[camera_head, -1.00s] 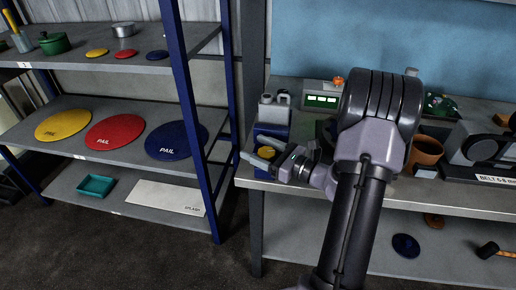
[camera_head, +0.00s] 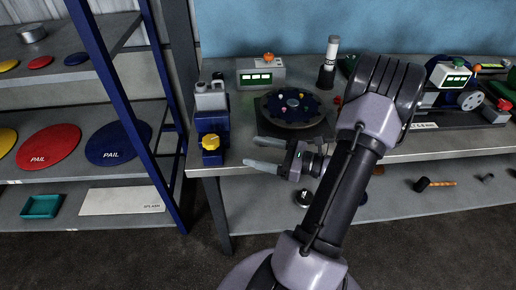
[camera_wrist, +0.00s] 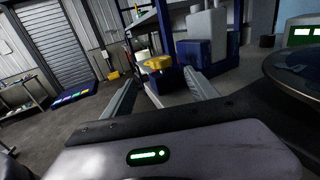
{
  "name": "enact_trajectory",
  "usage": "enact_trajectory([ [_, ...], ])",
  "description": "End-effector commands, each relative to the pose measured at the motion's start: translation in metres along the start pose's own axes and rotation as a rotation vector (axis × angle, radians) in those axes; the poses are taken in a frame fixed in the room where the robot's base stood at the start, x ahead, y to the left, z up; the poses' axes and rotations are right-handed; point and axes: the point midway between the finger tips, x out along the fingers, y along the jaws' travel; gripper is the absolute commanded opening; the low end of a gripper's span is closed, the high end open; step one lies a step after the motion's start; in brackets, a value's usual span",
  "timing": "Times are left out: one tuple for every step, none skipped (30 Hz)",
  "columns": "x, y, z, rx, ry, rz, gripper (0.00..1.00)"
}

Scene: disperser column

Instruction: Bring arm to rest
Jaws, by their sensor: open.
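My gripper (camera_head: 262,154) is open and empty in the head view. Its two fingers point left, in front of the workbench's front edge, just right of and below a blue block with a yellow knob (camera_head: 211,142). My arm rises from the bottom of the view and bends at a large dark elbow. In the wrist view, my two fingers (camera_wrist: 160,98) stand apart with nothing between them.
The workbench (camera_head: 240,165) holds a grey jug (camera_head: 211,97), a display box (camera_head: 261,73), a dark round turntable (camera_head: 295,109) and a belt machine at right. A shelf rack (camera_head: 130,170) with coloured discs stands at left. Open floor lies in front.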

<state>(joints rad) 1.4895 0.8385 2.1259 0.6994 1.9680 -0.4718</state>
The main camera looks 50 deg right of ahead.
Motion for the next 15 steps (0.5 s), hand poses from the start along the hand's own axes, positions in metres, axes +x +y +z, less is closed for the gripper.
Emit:
enact_trajectory([
  [0.0,0.0,0.0,0.0,0.0,0.0,0.67],
  [0.0,0.0,0.0,0.0,0.0,0.0,0.67],
  [0.0,0.0,0.0,0.0,0.0,0.0,0.67],
  [0.0,0.0,0.0,0.0,0.0,0.0,0.67],
  [0.0,0.0,0.0,0.0,0.0,0.0,0.67],
  [0.0,0.0,0.0,0.0,0.0,0.0,0.67],
  [0.0,0.0,0.0,0.0,0.0,0.0,0.67],
  [0.0,0.0,0.0,0.0,0.0,0.0,0.67],
  [0.001,0.0,0.0,0.0,0.0,0.0,0.67],
  [0.001,0.0,0.0,-0.002,0.001,0.003,0.67],
  [0.004,0.002,0.002,-0.007,0.006,0.015,0.67],
  [0.012,0.009,0.006,-0.025,0.022,0.053,0.67],
  [0.021,0.018,0.012,-0.051,0.044,0.101,0.67],
  [0.034,0.032,0.019,-0.085,0.073,0.168,0.67],
  [0.053,0.058,0.029,-0.15,0.126,0.287,0.67],
])
